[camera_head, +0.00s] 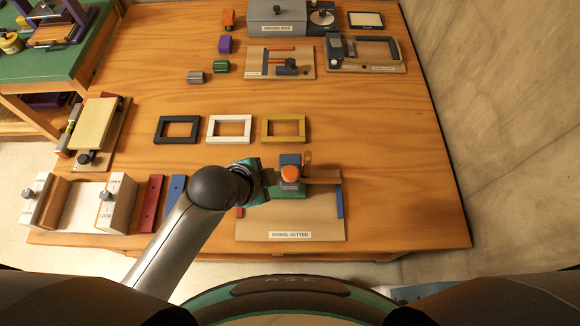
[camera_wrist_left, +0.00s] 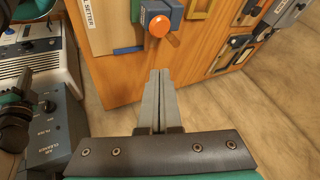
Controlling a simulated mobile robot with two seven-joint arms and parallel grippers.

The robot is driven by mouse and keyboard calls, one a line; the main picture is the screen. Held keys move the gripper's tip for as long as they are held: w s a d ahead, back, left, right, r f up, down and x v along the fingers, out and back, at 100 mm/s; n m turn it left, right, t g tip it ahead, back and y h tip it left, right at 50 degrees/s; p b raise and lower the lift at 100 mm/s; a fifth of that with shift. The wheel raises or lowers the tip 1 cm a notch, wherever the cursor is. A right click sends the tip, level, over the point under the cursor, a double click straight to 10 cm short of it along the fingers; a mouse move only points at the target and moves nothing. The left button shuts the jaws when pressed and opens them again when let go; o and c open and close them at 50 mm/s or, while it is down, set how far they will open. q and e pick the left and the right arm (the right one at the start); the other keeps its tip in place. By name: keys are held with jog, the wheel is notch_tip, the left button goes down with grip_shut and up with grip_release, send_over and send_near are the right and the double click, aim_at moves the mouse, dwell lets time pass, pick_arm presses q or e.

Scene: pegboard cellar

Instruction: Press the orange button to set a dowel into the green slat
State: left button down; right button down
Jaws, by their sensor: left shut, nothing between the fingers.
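The dowel setter (camera_head: 252,225) is a light wooden board near the table's front edge, with a grey-blue housing that carries a round orange button (camera_head: 290,174). The button also shows in the left wrist view (camera_wrist_left: 158,26), beyond my fingertips and apart from them in the picture. My left gripper (camera_head: 273,178) is shut and empty, just left of the housing in the head view; its closed fingers (camera_wrist_left: 158,74) point towards the setter in the wrist view.
A red slat (camera_head: 152,203) and a blue slat (camera_head: 175,202) lie left of my arm. Black (camera_head: 158,130), white (camera_head: 212,130) and yellow (camera_head: 267,130) frames lie behind the setter. A white locking fixture (camera_head: 83,206) stands at the left.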

pick_arm(q)
jog(key=w+d+m+h, duration=0.2)
jog(key=w+d+m, duration=0.25)
jog(key=m, duration=1.65)
send_over(288, 176)
notch_tip(288, 176, down, 4)
jog(key=shift+w+a+r+t+h+p, duration=0.1)
jog(key=shift+t+h+p, duration=0.2)
notch_tip(288, 176, down, 9)
jog(key=b, duration=0.8)
jog(key=shift+r, duration=0.1)
dwell(0.5)
jog(key=shift+f+b, duration=0.35)
jog(key=shift+f, duration=0.05)
